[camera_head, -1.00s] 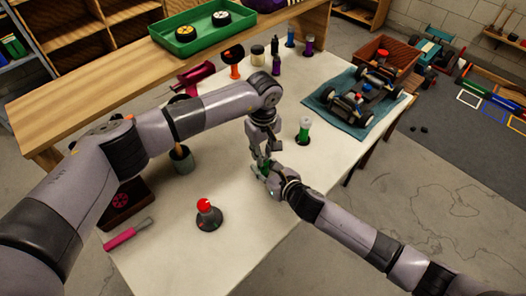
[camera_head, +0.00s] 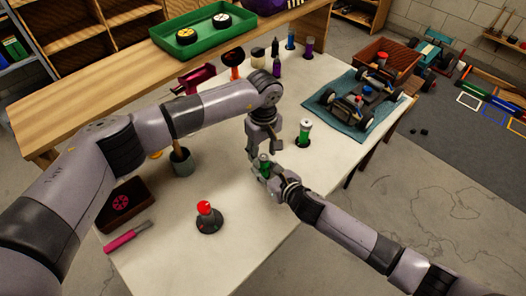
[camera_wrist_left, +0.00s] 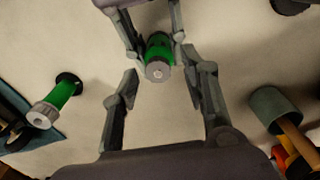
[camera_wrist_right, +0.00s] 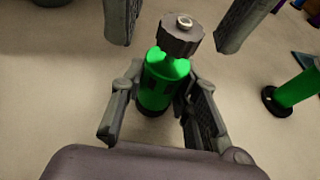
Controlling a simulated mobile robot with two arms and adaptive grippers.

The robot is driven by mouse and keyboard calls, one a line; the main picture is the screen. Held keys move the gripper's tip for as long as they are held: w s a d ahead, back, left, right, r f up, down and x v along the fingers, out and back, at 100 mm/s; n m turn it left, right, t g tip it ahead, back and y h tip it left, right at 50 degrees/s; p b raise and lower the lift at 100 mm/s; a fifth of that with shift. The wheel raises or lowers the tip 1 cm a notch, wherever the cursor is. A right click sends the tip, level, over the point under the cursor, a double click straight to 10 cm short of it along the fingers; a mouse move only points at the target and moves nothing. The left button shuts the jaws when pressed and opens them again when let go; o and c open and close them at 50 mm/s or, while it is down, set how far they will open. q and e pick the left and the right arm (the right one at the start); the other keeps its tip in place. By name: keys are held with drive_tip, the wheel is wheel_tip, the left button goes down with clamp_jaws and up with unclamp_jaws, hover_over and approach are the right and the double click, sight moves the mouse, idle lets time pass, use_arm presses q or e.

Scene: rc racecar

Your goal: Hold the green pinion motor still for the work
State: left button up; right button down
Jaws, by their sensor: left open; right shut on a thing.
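The green pinion motor (camera_wrist_right: 160,82) is a green cylinder with a grey toothed top. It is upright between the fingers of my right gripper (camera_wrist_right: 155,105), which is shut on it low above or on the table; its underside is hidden. In the head view the motor (camera_head: 264,161) shows just below my left gripper (camera_head: 262,146). My left gripper is open and empty, with its fingers spread around the space over the motor's top; it also shows in the left wrist view (camera_wrist_left: 165,85), facing the motor (camera_wrist_left: 158,58).
Another green cylinder with a pale top (camera_head: 305,130) stands in a dark base close by. A car chassis (camera_head: 358,98) lies on a blue mat (camera_head: 339,128).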

sight(263, 156)
drive_tip(key=shift+f, duration=0.1)
use_arm(q)
wheel_tip(263, 156, up, 12)
use_arm(e)
drive_tip(key=shift+a, duration=0.1)
idle(0.5)
drive_tip(key=c, duration=1.2)
unclamp_jaws()
drive_tip(key=shift+o, duration=0.2)
drive_tip(key=shift+s, duration=0.1)
drive_tip(key=v, duration=1.2)
